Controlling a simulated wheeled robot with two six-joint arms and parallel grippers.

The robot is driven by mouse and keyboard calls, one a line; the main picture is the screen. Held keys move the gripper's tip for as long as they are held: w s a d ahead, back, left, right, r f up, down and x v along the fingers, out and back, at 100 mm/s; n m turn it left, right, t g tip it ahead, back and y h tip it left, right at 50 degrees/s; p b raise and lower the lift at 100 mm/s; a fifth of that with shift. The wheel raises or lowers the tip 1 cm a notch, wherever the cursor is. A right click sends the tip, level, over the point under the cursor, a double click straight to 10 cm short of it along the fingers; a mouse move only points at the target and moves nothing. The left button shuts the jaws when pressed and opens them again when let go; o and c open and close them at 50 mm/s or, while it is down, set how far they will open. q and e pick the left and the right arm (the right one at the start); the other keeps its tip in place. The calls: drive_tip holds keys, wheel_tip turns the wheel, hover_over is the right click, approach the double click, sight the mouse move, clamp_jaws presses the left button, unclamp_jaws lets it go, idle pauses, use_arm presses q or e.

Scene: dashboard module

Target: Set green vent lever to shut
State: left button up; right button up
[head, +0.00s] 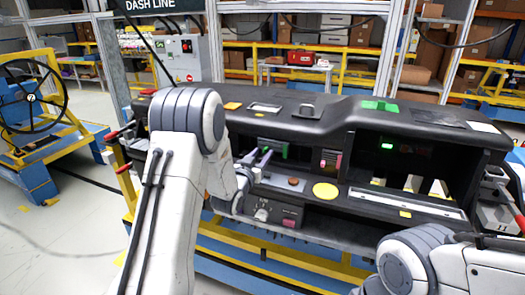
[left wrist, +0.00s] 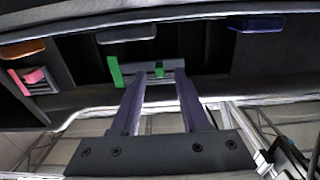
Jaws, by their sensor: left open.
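The green vent (head: 272,149) sits in the front of the black dashboard, partly hidden behind my left arm and gripper. In the left wrist view, a small green tab (left wrist: 159,70), which looks like its lever, stands on pale slats between my left fingertips. A taller green bar (left wrist: 114,72) stands at the vent's left end, outside the left finger. My left gripper (head: 258,157) is open at the vent; its purple-grey fingers also show in the left wrist view (left wrist: 158,78). Contact with the tab cannot be told. My right gripper is out of view.
The dashboard (head: 318,112) overhangs the vent. A pink vent (head: 330,159) is to its right, also in the left wrist view (left wrist: 35,80). A yellow disc (head: 325,191) and a brown knob (head: 293,181) lie below. An open bay (head: 405,160) is further right.

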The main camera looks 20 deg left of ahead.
use_arm(q)
drive_tip(key=shift+w, duration=0.55)
clamp_jaws()
idle(1.1)
